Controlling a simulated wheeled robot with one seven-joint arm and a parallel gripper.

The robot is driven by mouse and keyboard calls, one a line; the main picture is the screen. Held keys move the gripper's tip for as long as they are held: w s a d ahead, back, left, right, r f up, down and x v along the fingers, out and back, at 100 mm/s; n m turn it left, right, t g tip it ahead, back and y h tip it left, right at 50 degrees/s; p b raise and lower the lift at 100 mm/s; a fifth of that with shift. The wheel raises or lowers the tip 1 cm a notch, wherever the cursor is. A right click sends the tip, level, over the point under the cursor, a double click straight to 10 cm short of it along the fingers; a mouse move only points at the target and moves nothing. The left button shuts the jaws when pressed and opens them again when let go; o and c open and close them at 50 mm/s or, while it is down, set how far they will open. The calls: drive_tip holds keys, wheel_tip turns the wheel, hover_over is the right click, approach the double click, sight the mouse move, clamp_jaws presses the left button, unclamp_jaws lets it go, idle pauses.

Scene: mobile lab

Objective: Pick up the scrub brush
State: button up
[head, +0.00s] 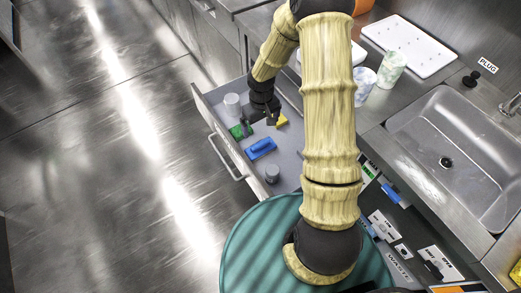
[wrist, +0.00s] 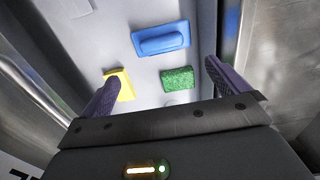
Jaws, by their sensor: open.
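The blue scrub brush (head: 262,148) lies in the open grey drawer (head: 222,118). In the wrist view the brush (wrist: 160,38) lies flat, its raised handle on top, beyond the space between the fingertips. My gripper (head: 257,119) hangs over the drawer, to the back of the brush and apart from it. In the wrist view my gripper (wrist: 162,74) is open, with two purple fingers spread and nothing between them held. A green scrub pad (wrist: 179,78) and a yellow sponge (wrist: 121,84) lie below the fingers, nearer than the brush.
In the drawer, a pale cup (head: 232,105) stands at the back left and a grey cylinder (head: 272,173) at the front. The drawer walls surround them closely. A sink (head: 455,145) and a white tray (head: 408,46) are on the counter at right.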

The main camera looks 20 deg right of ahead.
drive_tip(key=b, duration=0.1)
hover_over(261, 143)
drive_tip(key=f, duration=0.5)
drive_tip(key=shift+w+f, duration=0.15)
drive_tip(key=shift+w, duration=0.1)
drive_tip(key=shift+d, duration=0.1)
drive_tip(key=f, duration=0.1)
drive_tip(key=f+b, duration=0.1)
drive_tip(key=f, duration=0.1)
drive_tip(key=f+b, duration=0.1)
drive_tip(key=f, duration=0.1)
drive_tip(key=shift+s+f, duration=0.15)
drive_tip(key=shift+s, duration=0.1)
drive_tip(key=c, duration=1.3)
